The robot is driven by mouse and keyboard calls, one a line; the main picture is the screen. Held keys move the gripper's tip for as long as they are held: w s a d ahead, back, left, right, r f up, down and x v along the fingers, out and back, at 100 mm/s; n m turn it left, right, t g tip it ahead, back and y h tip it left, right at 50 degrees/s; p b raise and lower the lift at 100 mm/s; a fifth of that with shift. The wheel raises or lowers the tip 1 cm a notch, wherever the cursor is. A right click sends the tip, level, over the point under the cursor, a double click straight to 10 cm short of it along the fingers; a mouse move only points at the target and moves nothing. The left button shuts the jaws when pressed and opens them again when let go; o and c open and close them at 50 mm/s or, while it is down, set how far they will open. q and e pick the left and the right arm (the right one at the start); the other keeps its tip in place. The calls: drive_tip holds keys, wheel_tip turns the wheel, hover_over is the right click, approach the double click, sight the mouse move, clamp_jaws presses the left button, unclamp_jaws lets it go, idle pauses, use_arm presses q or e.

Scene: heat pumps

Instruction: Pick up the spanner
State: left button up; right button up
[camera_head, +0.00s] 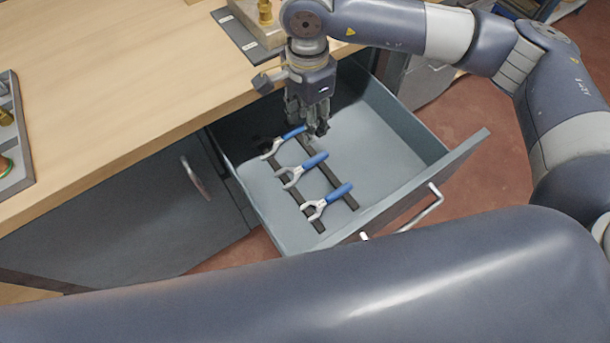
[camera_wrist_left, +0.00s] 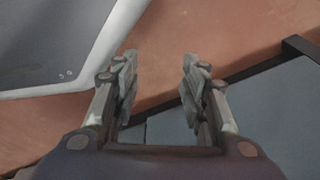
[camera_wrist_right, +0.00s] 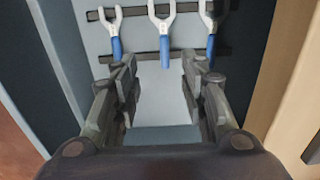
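Three spanners with blue handles and silver open jaws lie in a row in the open drawer: the far one (camera_head: 270,150), the middle one (camera_head: 306,165) and the near one (camera_head: 335,195). My right gripper (camera_head: 310,124) points down into the drawer, by the handle end of the far spanner, partly covering it. The right wrist view shows my right gripper (camera_wrist_right: 164,75) open and empty, with the middle spanner (camera_wrist_right: 163,35) ahead between its fingers. The handle ends of the outer two lie near the fingertips. My left gripper (camera_wrist_left: 158,65) is open and empty, and outside the head view.
The grey drawer (camera_head: 400,185) has raised walls and a front handle (camera_head: 425,210). Two dark strips (camera_head: 340,187) lie under the spanners. A wooden workbench (camera_head: 120,80) with brass fittings stands at left. Reddish floor (camera_head: 470,120) shows beyond the drawer. My own arm crosses the foreground.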

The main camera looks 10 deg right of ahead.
drive_tip(key=b, duration=0.5)
hover_over(305, 164)
wheel_tip(305, 164, down, 7)
drive_tip(key=f, duration=0.5)
drive_tip(key=shift+s+d+f, duration=0.1)
drive_tip(key=shift+s+f, duration=0.25)
drive_tip(key=shift+s, duration=0.05)
drive_tip(key=f, duration=0.5)
drive_tip(key=shift+w+f, duration=0.2)
drive_tip(key=shift+w, duration=0.15)
use_arm(q)
drive_tip(key=w, duration=0.3)
drive_tip(key=w+f, duration=0.1)
drive_tip(key=w, duration=0.1)
drive_tip(key=shift+d, duration=0.35)
use_arm(e)
drive_tip(key=c, duration=0.9)
